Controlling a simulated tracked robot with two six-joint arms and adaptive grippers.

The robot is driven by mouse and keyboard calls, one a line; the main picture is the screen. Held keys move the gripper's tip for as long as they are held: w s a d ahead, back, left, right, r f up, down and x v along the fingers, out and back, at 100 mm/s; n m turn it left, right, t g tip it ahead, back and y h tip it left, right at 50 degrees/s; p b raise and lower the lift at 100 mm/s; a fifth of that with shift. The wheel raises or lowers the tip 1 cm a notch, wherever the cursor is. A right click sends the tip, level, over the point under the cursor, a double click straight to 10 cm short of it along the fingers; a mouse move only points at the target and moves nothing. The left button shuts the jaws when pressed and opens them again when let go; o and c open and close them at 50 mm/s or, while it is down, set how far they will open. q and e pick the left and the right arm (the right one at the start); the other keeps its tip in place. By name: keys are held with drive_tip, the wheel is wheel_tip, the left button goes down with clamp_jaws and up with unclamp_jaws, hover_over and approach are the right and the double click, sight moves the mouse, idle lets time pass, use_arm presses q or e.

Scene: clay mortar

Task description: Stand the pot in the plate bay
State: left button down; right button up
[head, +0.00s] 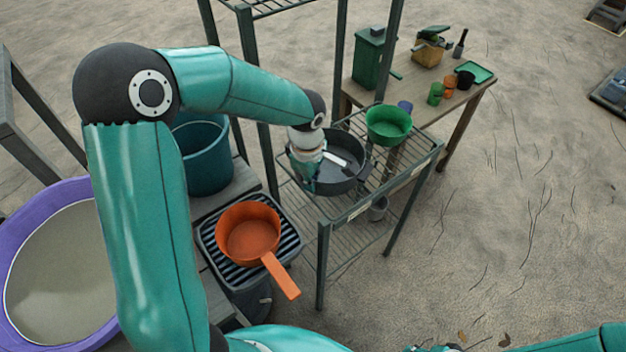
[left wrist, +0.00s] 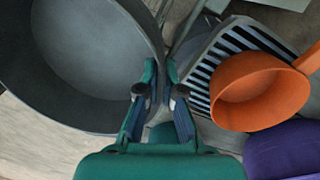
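The pot (head: 347,181), dark grey, round and wide, is at the wire shelf of the green metal rack. My left gripper (head: 306,182) reaches down at its left side. In the left wrist view the pot's grey inside (left wrist: 85,60) fills the upper left. The two fingers of my left gripper (left wrist: 163,80) are close together, one on each side of the pot wall, and look shut on it. Whether the pot rests on the wires is hard to tell. No bay is clearly marked as the plate bay.
An orange saucepan (head: 248,234) sits on a black slatted rack (head: 287,225) in front. A green bowl (head: 388,126) is right of the pot. A blue-green bucket (head: 205,160) and a purple-rimmed tub (head: 28,217) stand left. Rack posts rise behind. A wooden table (head: 425,113) stands beyond.

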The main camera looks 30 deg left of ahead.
use_arm(q)
drive_tip(key=shift+f, duration=0.1)
drive_tip(key=c, duration=1.3)
unclamp_jaws()
drive_tip(key=r, duration=0.8)
drive_tip(key=s+r, duration=0.1)
drive_tip(key=r, duration=0.3)
drive_tip(key=shift+r, duration=0.1)
